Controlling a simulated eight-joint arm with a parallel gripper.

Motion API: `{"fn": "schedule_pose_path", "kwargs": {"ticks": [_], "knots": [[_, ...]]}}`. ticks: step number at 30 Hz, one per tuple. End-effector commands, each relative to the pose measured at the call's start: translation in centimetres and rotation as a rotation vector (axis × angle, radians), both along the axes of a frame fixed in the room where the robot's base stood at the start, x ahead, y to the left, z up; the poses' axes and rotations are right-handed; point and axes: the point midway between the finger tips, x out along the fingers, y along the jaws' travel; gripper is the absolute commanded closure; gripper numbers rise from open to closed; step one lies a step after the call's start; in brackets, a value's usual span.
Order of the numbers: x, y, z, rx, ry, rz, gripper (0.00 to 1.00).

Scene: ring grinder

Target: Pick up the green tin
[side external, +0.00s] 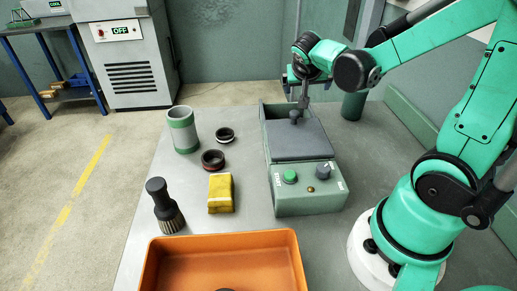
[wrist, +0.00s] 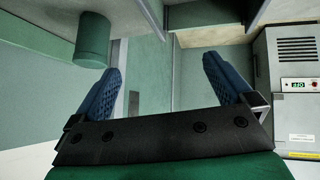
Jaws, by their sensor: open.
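A plain green tin (side external: 353,105) stands upright behind the grinder, to the right of its back end, in the side view. In the wrist view a green cylinder (wrist: 94,40), which looks like this tin, is at the upper left, beyond the left finger. My gripper (wrist: 163,72) has its two blue fingers wide apart with nothing between them. In the side view my gripper is mostly hidden by my wrist, above the grinder's back end and left of the tin. They look apart.
The grey-green grinder (side external: 306,188) stands mid-table. A grey green-banded canister (side external: 183,131), two rings (side external: 213,160) (side external: 225,135), a yellow pack (side external: 221,193), a brush (side external: 165,208) and an orange tray (side external: 153,270) lie left and in front. A green ledge (side external: 420,125) runs along the right.

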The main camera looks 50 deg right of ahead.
Motion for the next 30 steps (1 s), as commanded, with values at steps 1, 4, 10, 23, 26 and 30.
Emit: {"fn": "schedule_pose_path", "kwargs": {"ticks": [1,4,10,23,26,30], "knots": [[-0.1,-2.3,-0.5,-0.041,-0.021,-0.111,0.00],[-1.1,-6.3,-1.5,-0.136,-0.078,-0.320,0.00],[-3.5,-11.4,-3.1,-0.303,-0.190,-0.602,0.00],[-5.6,-15.6,-4.8,-0.398,-0.260,-0.729,0.00],[-5.8,-16.9,-5.3,-0.397,-0.260,-0.729,0.00],[-5.9,-18.1,-5.8,-0.396,-0.260,-0.726,0.00]]}}
